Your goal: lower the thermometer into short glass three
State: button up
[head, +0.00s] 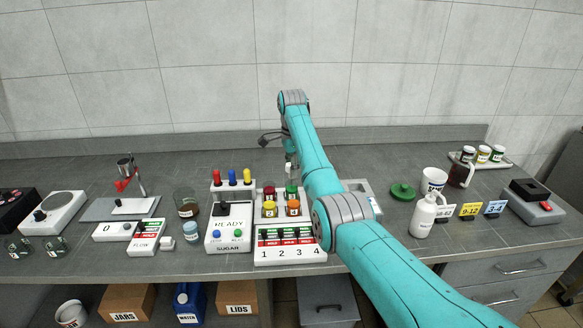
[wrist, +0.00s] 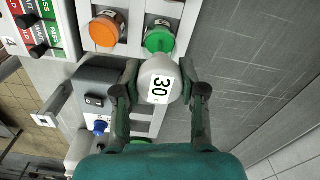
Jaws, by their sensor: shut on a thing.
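My gripper (wrist: 160,92) is shut on the thermometer (wrist: 159,68), whose white rounded head with a "30" display faces the wrist camera. Its lower part is hidden behind the head. In the head view, my gripper (head: 290,160) is over the back of the white mixer unit. Short glasses with red (head: 269,191), green (head: 292,190), yellow (head: 269,208) and orange (head: 293,208) tops or contents stand there in two rows. In the wrist view, the thermometer head overlaps the edge of the green one (wrist: 160,38), beside the orange one (wrist: 107,29). I cannot tell which is glass three.
The numbered switch panel (head: 290,246) is in front of the glasses. The READY sugar box (head: 229,228) stands to their left.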

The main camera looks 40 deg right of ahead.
jog(key=o, duration=1.5)
jog(key=shift+r, duration=0.1)
jog(key=shift+r, duration=2.9)
